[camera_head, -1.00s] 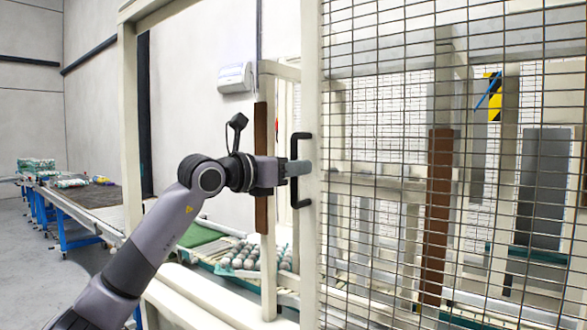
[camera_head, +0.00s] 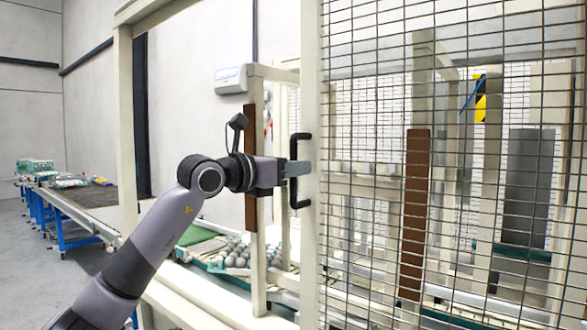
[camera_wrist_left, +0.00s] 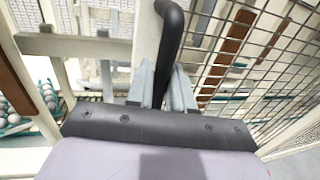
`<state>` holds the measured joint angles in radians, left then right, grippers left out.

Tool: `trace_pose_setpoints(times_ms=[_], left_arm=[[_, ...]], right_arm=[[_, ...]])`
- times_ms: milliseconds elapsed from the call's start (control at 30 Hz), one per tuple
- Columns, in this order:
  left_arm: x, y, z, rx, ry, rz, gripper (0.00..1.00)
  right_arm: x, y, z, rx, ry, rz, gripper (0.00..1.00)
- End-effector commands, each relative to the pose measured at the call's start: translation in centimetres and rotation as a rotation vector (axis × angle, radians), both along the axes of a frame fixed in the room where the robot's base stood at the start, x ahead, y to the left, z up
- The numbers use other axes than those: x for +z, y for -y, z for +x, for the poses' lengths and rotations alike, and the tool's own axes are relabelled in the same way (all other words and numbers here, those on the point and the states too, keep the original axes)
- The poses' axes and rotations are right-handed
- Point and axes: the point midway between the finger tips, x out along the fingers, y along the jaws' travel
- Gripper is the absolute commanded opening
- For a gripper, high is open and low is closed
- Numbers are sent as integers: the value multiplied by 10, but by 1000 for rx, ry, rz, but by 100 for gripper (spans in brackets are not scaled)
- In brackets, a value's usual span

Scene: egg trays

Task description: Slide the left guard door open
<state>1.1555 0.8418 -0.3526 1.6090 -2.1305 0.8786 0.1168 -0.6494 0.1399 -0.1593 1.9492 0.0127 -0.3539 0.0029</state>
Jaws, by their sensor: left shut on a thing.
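The left guard door (camera_head: 311,240) is a cream frame with wire mesh, standing on the right of the head view. Its black bar handle (camera_head: 294,197) is fixed on the door's left upright. My left gripper (camera_head: 300,168) is shut on the handle at about its middle. In the left wrist view the black handle (camera_wrist_left: 170,35) runs down between the two grey fingers of the left gripper (camera_wrist_left: 163,88). To the left of the door's upright is an opening into the enclosure. My right gripper is in neither view.
Inside the opening, eggs (camera_head: 235,254) sit in trays on a conveyor. A cream post with a brown strip (camera_head: 251,200) stands behind my left gripper. A long table (camera_head: 85,195) with blue legs runs at the far left. Grey floor (camera_head: 30,270) is clear there.

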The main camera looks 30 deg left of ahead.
Motion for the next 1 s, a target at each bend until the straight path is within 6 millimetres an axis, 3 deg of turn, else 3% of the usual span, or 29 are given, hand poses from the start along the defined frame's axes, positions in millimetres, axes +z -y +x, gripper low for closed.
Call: trace_pose_setpoints(times_ms=[67,100,133,467,767,1000], left_arm=[[-2,1,0,-3,-4,1,0],[-2,1,0,-3,-4,1,35],[-1,1,0,-3,-4,1,38],[-1,-1,-3,0,0,1,38],[-4,-13,-44,2,0,3,38],[-2,-18,-67,-1,-3,1,38]], right_arm=[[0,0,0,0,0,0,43],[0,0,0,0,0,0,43],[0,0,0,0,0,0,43],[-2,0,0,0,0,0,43],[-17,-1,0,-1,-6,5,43],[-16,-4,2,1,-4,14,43]])
